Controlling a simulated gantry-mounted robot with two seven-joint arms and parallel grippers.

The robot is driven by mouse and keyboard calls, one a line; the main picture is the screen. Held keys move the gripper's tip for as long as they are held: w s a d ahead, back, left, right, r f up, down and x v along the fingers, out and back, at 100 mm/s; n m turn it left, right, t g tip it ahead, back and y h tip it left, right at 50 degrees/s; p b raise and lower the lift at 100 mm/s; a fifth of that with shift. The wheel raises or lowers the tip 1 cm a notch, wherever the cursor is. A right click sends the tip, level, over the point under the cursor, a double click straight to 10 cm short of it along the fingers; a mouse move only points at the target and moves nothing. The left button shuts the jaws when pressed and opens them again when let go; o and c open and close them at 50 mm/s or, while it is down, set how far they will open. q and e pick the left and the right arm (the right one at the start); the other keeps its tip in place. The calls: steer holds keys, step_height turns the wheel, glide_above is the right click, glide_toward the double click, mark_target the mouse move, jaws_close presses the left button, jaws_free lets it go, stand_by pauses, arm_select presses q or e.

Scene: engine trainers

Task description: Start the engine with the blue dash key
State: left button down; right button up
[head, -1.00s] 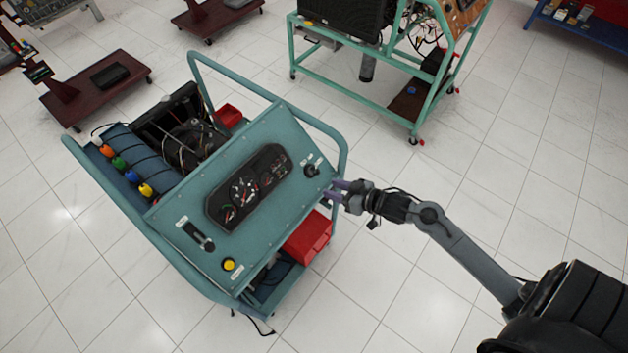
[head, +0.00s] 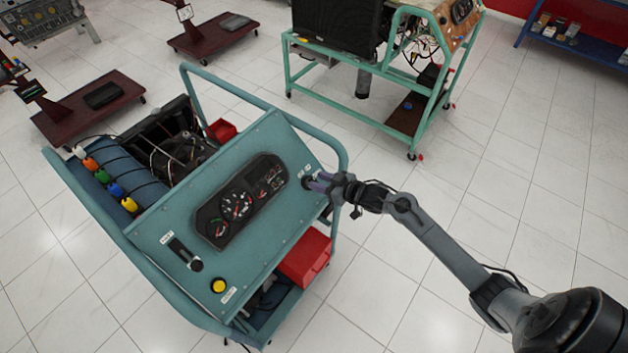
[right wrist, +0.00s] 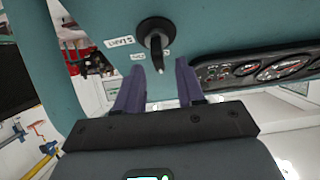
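The blue dash panel (head: 268,150) sits sloped on a wheeled teal frame. Its black ignition key (right wrist: 157,45) is in a round switch at the panel's right end, beside START and ON labels, in the right wrist view. The switch also shows at the panel's right edge in the head view (head: 307,183), partly hidden by my right gripper (head: 320,183). That gripper's purple fingers (right wrist: 160,66) are open, one on each side of the key's end, with gaps visible. I cannot tell how deep the key reaches between them. My left gripper is out of view.
The panel carries a gauge cluster (head: 240,200), a black lever (head: 185,253) and a yellow button (head: 218,286). A red box (head: 305,257) sits below the panel. Another engine stand (head: 340,95) is behind.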

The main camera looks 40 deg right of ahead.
mark_target(315, 180)
steer(key=shift+x, duration=1.5)
steer(key=shift+c, duration=0.3)
jaws_close()
